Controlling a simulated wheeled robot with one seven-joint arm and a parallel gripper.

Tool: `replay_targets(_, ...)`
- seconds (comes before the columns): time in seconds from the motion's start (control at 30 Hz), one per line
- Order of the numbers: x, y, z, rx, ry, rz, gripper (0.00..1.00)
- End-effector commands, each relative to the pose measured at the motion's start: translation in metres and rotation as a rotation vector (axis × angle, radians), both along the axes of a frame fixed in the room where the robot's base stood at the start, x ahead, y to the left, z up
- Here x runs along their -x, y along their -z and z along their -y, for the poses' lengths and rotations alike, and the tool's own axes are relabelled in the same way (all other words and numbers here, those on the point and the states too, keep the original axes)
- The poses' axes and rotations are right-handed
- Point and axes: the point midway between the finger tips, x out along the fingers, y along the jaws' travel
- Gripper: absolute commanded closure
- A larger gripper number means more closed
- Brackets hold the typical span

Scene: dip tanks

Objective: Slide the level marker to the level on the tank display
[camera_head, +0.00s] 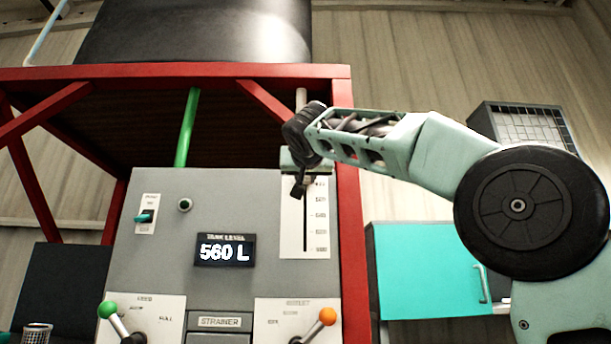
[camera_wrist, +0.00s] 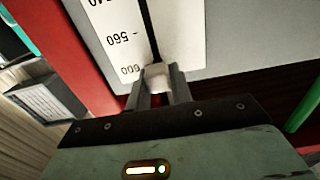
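The tank display (camera_head: 225,250) on the grey panel reads 560 L. The level scale (camera_head: 318,232) is a white plate with a dark vertical slot, right of the display. In the wrist view the scale (camera_wrist: 185,30) shows 560 and, closer to my gripper, 600. The level marker (camera_wrist: 157,74) is a small pale knob in the slot, beside the 600 label. My gripper (camera_wrist: 159,88) has a finger on each side of it and appears closed on it. In the head view my gripper (camera_head: 298,185) covers the scale's upper part and hides the marker.
A green-knobbed lever (camera_head: 108,310) and an orange-knobbed lever (camera_head: 327,317) stand low on the panel. A red frame post (camera_head: 352,240) runs close to the scale's right. A turquoise cabinet (camera_head: 425,270) is further right. The lower slot is clear.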

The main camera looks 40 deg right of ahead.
Motion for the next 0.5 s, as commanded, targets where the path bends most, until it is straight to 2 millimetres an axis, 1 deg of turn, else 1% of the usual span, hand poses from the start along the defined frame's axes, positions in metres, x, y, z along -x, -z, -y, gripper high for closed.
replay_targets(0.17,0.000,0.000,0.000,0.000,0.000,0.000,1.00)
replay_targets(0.27,0.000,0.004,0.000,0.000,0.000,0.000,1.00)
replay_targets(0.37,0.000,0.012,0.000,0.001,0.000,-0.001,1.00)
replay_targets(0.5,0.000,0.029,0.000,0.001,0.000,-0.001,1.00)
